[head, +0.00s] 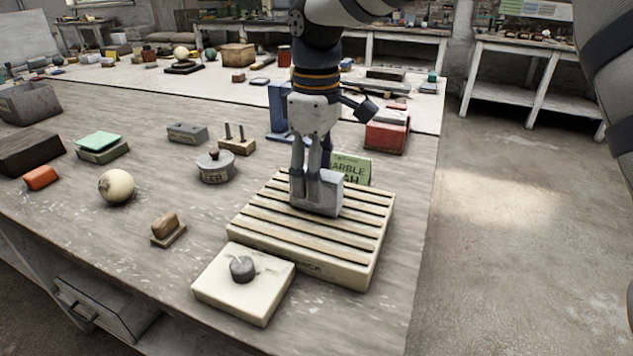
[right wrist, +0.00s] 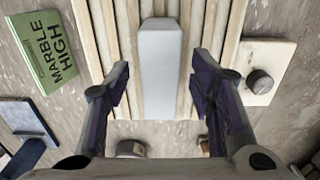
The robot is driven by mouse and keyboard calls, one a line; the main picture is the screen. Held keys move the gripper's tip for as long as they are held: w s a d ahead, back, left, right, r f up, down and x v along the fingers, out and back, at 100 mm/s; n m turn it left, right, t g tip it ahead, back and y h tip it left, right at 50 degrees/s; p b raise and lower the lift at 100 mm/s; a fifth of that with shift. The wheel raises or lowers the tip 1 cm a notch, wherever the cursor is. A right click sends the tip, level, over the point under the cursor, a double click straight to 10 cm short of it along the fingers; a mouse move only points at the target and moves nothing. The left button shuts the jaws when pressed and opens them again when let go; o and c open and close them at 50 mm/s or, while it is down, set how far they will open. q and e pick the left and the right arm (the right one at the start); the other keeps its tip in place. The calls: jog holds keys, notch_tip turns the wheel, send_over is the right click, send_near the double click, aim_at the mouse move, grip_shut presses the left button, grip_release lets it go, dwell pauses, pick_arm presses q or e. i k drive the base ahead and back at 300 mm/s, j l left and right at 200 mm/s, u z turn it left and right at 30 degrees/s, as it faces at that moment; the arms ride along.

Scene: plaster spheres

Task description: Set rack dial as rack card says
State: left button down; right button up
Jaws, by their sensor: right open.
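The rack (head: 362,238) is a slatted cream board near the table's front right; its slats also show in the right wrist view (right wrist: 218,20). The rack dial (head: 243,268) is a dark grey round knob on a cream plate in front of the rack; it also shows in the right wrist view (right wrist: 259,82). The green rack card (head: 352,168) stands behind the rack and reads "MARBLE HIGH" in the right wrist view (right wrist: 58,48). My right gripper (head: 312,188) is open over the rack, its fingers on either side of a pale grey block (right wrist: 160,75). My left gripper is out of view.
A cream ball (head: 117,186), a small wood-topped block (head: 166,228) and a round grey weight (head: 215,166) stand left of the rack. A red box (head: 387,133) is behind it. The table in front of the ball is mostly bare.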

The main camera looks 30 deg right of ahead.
aim_at(243, 270)
jog(key=k+l, duration=0.75)
jog(key=l, duration=0.25)
